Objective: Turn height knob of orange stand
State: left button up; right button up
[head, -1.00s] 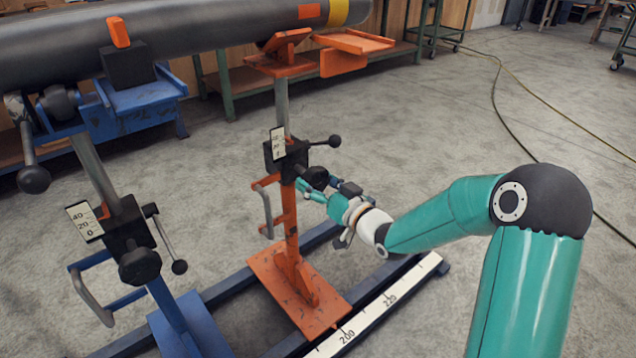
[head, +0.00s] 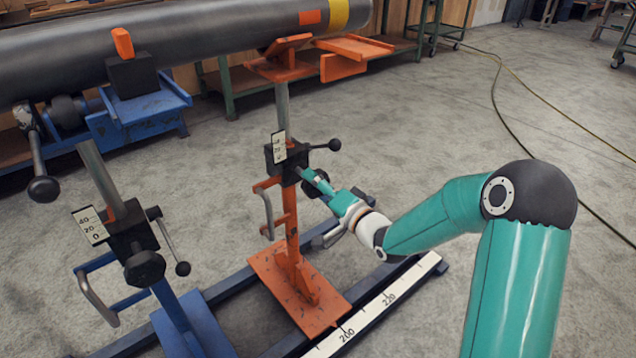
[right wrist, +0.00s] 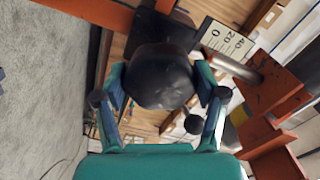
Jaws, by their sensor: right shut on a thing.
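The orange stand (head: 292,225) stands upright on its orange foot plate, with a black clamp block on its post. Its black round height knob (right wrist: 162,75) fills the space between my right gripper's fingers in the right wrist view. In the head view the knob is partly hidden behind the teal fingers. My right gripper (head: 313,182) reaches in from the right and is shut on the knob, one finger on each side. A white height scale (head: 278,147) sits on the clamp block and also shows in the right wrist view (right wrist: 228,38). My left gripper is not in view.
A black ball-ended lever (head: 334,144) sticks out right of the clamp block. The grey pipe (head: 215,35) lies above the orange stand's head. A blue stand (head: 180,310) with its own knob is at the left. Open floor lies to the right.

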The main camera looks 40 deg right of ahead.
jog(key=shift+d+m, duration=0.15)
jog(key=shift+m, duration=0.55)
jog(key=o, duration=1.1)
jog(key=shift+o, duration=0.2)
jog(key=shift+s, duration=0.1)
jog(key=s, duration=1.1)
jog(key=shift+s+d, duration=0.4)
jog(key=shift+f, duration=0.1)
